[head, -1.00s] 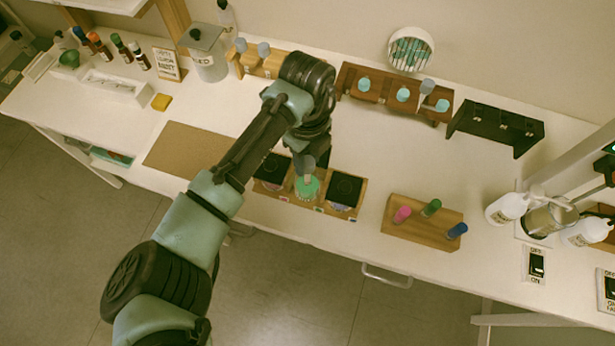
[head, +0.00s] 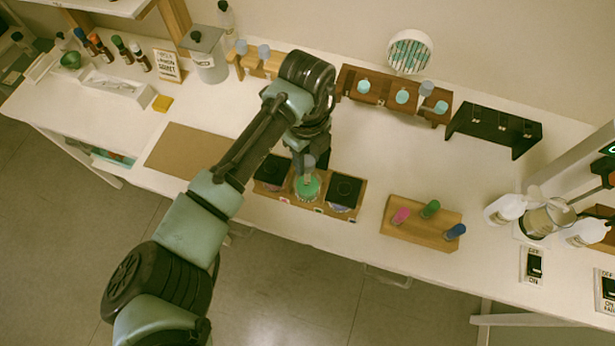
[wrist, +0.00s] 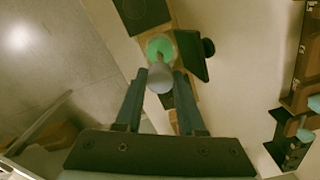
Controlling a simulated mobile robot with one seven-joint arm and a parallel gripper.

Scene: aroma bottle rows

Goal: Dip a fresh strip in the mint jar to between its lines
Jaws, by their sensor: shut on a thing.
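My gripper (head: 308,161) is shut on a grey, round-topped strip holder (wrist: 160,77), which shows between the two fingers in the wrist view. It is above the open green jar (head: 307,189), which fits the mint jar; no name is readable. The jar also shows in the wrist view (wrist: 159,47), just beyond the grey top. The strip's lower part and lines are hidden or too small to make out, so I cannot tell how deep it reaches. Jars with black square lids stand left (head: 272,170) and right (head: 345,190) of it in a wooden rack (head: 318,206).
A wooden block (head: 415,236) with pink, green and blue tops stands to the right. Behind are a brown rack (head: 371,99) with teal and grey tops, a black rack (head: 495,128) and a round white holder of teal strips (head: 410,50). A brown mat (head: 188,150) lies left.

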